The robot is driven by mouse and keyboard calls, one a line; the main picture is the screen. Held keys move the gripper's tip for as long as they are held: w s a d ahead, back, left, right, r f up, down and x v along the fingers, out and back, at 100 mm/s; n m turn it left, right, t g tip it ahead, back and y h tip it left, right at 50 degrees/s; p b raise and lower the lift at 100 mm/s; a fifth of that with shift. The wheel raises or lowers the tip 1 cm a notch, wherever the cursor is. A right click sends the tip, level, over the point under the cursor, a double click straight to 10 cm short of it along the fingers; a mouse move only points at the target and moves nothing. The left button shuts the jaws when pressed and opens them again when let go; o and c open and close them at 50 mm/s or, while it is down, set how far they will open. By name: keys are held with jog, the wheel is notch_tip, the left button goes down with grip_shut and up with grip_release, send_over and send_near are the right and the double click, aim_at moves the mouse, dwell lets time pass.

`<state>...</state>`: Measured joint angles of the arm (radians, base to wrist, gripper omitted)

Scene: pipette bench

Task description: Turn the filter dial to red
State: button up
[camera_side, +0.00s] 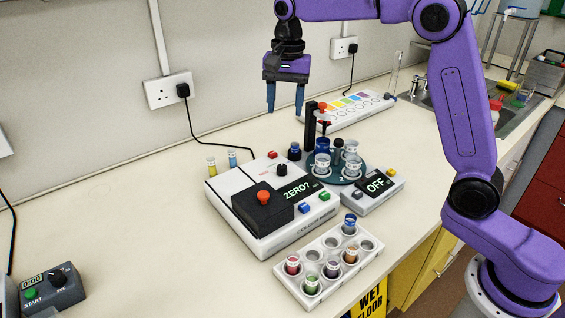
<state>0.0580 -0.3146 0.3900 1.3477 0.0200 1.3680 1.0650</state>
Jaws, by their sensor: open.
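The white colorimeter (228,190) sits on the bench in the middle of the view, with a display reading "ZERO?". A small black knob (282,169), which looks like the filter dial, is on its top near the back. Small markings lie beside the knob, but they are too small to read, and I cannot tell which setting it points to. My gripper (285,108) is open and empty, pointing down. In the picture it is above the knob, clear of the colorimeter and touching nothing.
A dark carousel (346,180) with cups and a black post (310,126) stands right of the colorimeter. A grey box (357,202) reading "OFF" and a white rack (291,281) of vials are in front. A timer (52,289) is at lower left.

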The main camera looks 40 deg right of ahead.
aim_at(282, 166)
jog(key=f, duration=1.6)
jog(key=shift+w+a+f, duration=0.2)
jog(key=shift+f, duration=0.15)
grip_shut()
